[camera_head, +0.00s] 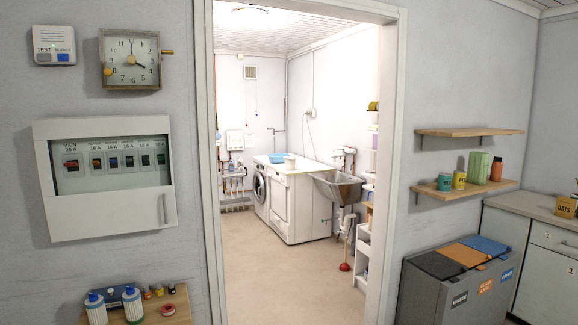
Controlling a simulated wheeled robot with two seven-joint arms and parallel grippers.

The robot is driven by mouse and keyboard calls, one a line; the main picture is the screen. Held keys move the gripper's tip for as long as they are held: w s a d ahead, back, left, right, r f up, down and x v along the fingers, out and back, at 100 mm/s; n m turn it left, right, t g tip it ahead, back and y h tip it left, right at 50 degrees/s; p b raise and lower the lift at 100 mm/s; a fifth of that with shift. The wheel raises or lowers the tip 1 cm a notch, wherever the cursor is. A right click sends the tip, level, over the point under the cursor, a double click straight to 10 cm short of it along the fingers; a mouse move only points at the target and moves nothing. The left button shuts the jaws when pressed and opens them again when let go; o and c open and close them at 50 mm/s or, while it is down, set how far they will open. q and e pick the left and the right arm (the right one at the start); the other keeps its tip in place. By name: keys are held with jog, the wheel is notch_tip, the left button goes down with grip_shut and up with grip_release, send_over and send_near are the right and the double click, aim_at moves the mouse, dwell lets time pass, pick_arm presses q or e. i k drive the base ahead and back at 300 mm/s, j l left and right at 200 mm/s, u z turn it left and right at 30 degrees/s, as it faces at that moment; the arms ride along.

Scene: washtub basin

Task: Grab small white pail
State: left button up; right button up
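A small white pail-like container (290,162) stands on the white top over the washing machines, seen far off through the doorway. It is too small in the picture to make out a handle or what is inside. A blue basin (276,158) is just to its left on the same top. Neither of my grippers is in view.
The open doorway (203,170) leads to clear beige floor (280,275). Beyond it are a front-loading washer (260,187), a grey washtub (338,187) and a red plunger (345,267). Grey bins (440,300) stand right of the doorway; a wooden shelf (180,310) is left.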

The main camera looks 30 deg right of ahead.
aim_at(290, 161)
jog(key=i+l+z, duration=0.95)
jog(key=i+z, duration=0.6)
jog(key=i, duration=0.15)
jog(key=i+u, duration=0.2)
jog(key=i, duration=0.45)
jog(key=i+u, duration=0.25)
jog(key=i, duration=0.4)
jog(key=i+l+u, duration=0.2)
jog(key=i, duration=0.4)
jog(key=i+u, duration=0.25)
jog(key=i, duration=0.6)
jog(key=i+u, duration=0.3)
jog(key=i, duration=2.2)
jog(key=i+z, duration=0.2)
jog(key=i, duration=0.2)
jog(key=i+j+z, duration=0.2)
jog(key=i, duration=0.25)
jog(key=i+z, duration=0.2)
jog(key=i, duration=0.2)
jog(key=i+j+z, duration=0.2)
jog(key=i+j, duration=0.1)
jog(key=i, duration=0.1)
